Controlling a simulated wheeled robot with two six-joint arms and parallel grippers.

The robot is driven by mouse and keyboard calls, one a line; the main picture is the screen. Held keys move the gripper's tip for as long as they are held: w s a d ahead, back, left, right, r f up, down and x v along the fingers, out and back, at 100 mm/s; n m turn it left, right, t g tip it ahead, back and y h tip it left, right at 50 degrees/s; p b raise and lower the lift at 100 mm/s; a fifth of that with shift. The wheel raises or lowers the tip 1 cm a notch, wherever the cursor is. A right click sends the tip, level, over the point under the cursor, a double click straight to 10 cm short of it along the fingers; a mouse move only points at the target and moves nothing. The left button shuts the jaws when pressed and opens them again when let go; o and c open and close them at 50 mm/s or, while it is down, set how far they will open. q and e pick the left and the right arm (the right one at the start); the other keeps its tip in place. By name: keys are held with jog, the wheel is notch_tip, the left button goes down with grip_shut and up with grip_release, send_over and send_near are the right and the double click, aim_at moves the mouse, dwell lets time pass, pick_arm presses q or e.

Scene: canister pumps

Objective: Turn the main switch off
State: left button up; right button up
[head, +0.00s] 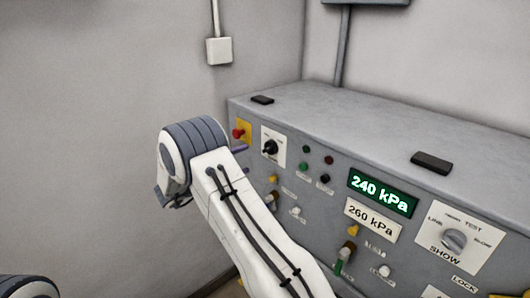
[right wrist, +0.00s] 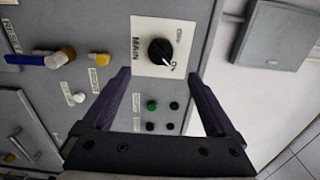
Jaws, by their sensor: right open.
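The main switch is a black rotary knob (right wrist: 160,51) on a white plate marked MAIN. A light mark on the knob appears to point toward the lower-right label, which seems to read On. In the head view the same knob (head: 270,147) sits at the left of the grey console's front. My right gripper (right wrist: 158,74) is open, its two purple fingers spread on either side of the plate, with nothing between them. In the head view the right gripper (head: 241,149) is just left of the knob, partly hidden by its own wrist. My left gripper is not in view.
A red knob on a yellow plate (head: 238,133) is left of the switch. Green and red lamps (head: 318,158) are to its right. Further right are a 240 kPa display (head: 383,192) and a grey selector (head: 453,240). Small valves (right wrist: 58,59) sit near the switch.

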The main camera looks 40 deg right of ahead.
aim_at(266, 150)
jog(key=d+p, duration=0.1)
jog(key=d, duration=0.2)
jog(key=d+p, duration=0.1)
jog(key=d, duration=0.4)
jog(key=shift+w+d+r+p, duration=0.15)
jog(key=shift+w+d+p, duration=0.15)
jog(key=shift+p, duration=0.1)
jog(key=shift+d, duration=0.75)
jog(key=c, duration=1.4)
jog(key=shift+o, duration=0.2)
